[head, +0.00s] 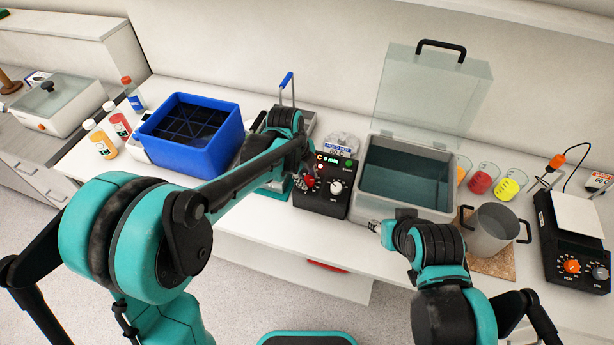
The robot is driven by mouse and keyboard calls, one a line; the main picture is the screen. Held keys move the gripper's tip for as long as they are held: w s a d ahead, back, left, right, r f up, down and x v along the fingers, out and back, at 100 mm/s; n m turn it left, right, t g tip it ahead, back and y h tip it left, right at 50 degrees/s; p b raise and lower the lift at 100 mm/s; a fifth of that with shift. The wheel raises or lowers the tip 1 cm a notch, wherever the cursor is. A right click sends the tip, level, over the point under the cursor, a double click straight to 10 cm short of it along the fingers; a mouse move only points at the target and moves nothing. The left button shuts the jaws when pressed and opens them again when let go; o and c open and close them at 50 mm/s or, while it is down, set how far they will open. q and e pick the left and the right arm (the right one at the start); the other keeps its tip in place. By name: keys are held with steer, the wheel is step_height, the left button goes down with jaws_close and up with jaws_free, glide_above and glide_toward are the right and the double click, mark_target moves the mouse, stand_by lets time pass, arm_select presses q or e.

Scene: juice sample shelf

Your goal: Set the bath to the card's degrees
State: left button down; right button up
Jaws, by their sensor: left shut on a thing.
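The water bath (452,217) is a grey tub of water with its clear lid (430,85) raised behind it. Its black control box (322,205) stands at its left, with a small lit display (331,160) whose digits are too small to read. A pale knob (336,187) is on the right of its face.
A blue crate (215,150) and several bottles (117,119) stand at left. A steel pot (487,235), beakers (480,180) of coloured juice and a hotplate (575,260) stand at right. Free counter shows in front of the bath.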

arm_select(q)
steer(key=c, duration=1.2)
jaws_free()
steer(key=v, duration=1.2)
steer(key=s+a+f+n+t+b, duration=0.1)
steer(key=s+a+f+n+b, duration=0.1)
steer(key=s+a+n, duration=0.3)
steer(key=s+a+f+n+t+y+b, duration=0.1)
steer(key=s+a+f+n, duration=0.3)
steer(key=n, duration=0.8)
steer(key=s+a+f+n+t+y+b, duration=0.1)
steer(key=s+a+f+n+t+b, duration=0.2)
steer(key=s+a+n, duration=0.3)
steer(key=shift+s+a+f+n, duration=0.1)
steer(key=shift+s+f+n, duration=0.15)
steer(key=shift+s+n, duration=0.4)
steer(key=shift+s+a+f+n, duration=0.1)
steer(key=shift+s+f+n, duration=0.15)
steer(key=shift+s+n, duration=0.35)
